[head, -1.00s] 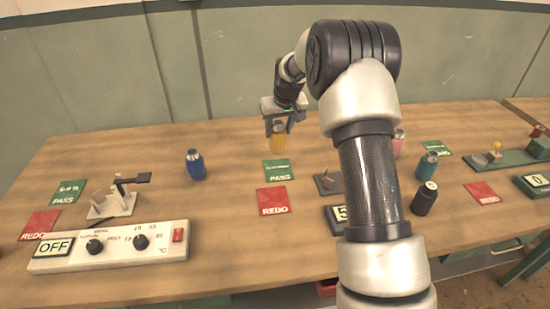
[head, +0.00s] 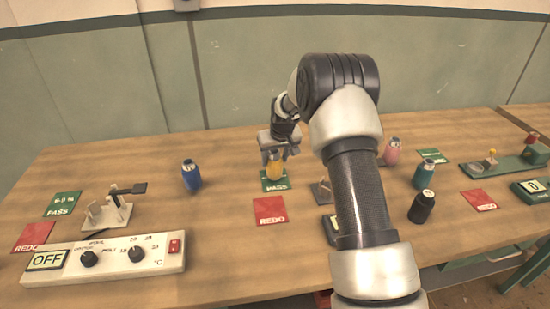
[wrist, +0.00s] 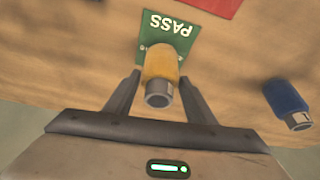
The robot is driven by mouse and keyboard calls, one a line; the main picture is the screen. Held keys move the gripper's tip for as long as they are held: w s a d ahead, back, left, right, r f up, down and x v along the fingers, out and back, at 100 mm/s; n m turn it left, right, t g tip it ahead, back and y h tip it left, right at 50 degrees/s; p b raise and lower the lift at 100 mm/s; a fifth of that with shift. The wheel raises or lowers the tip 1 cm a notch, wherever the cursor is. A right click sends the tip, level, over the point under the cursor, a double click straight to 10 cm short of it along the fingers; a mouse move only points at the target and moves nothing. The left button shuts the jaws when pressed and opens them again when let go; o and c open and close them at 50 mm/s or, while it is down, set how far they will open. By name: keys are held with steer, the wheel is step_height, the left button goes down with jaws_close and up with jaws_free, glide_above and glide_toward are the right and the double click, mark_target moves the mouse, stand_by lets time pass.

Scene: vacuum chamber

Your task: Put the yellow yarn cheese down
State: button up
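The yellow yarn cheese (head: 274,169) is an upright yellow bottle-like cylinder with a grey top. It stands over or just above the green PASS card (head: 268,187); I cannot tell whether its base touches. My gripper (head: 275,157) points down from above, its fingers on either side of the cheese. In the wrist view, the yellow cheese (wrist: 160,66) is between the fingertips of my gripper (wrist: 160,76), grey cap toward the camera. The fingers appear closed on its body. The green PASS card (wrist: 168,36) lies behind its base.
A blue bottle (head: 191,175) stands to the left. A red REDO card (head: 270,210) lies in front. Pink (head: 391,153), teal (head: 424,174) and black (head: 422,207) bottles stand right of my arm. A white control panel (head: 110,258) lies front left.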

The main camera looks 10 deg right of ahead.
steer(key=shift+o, duration=1.4)
steer(key=shift+r, duration=0.1)
